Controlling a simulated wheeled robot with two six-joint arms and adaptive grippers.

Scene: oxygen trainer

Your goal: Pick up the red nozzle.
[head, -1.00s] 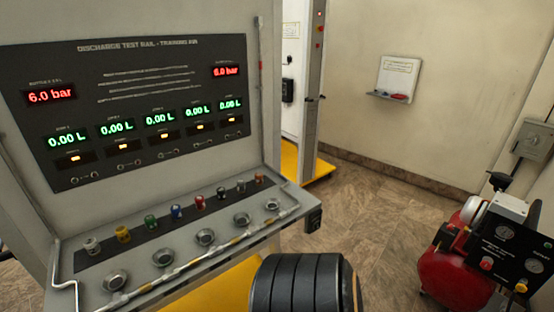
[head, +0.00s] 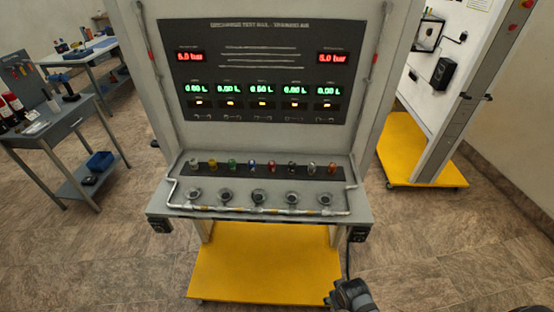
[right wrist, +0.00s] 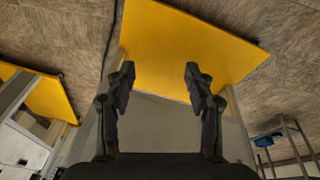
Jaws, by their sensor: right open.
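The red nozzle (head: 272,166) is small and stands in a row of differently coloured nozzles on the dark strip of the test rail's shelf, between a blue nozzle (head: 252,165) and a dark nozzle (head: 291,167). My right gripper is open and empty in the right wrist view (right wrist: 158,82), with the yellow base plate beyond its fingers. A dark part of my right arm shows at the bottom of the head view, below and to the right of the shelf, well apart from the red nozzle. My left gripper is not in view.
The test rail panel (head: 235,60) stands upright behind the shelf. Several round fittings (head: 259,197) and a pipe run along the shelf front. The yellow base (head: 265,275) lies below. A grey workbench (head: 50,130) is at left, another yellow-based stand (head: 420,160) at right. Floor between is clear.

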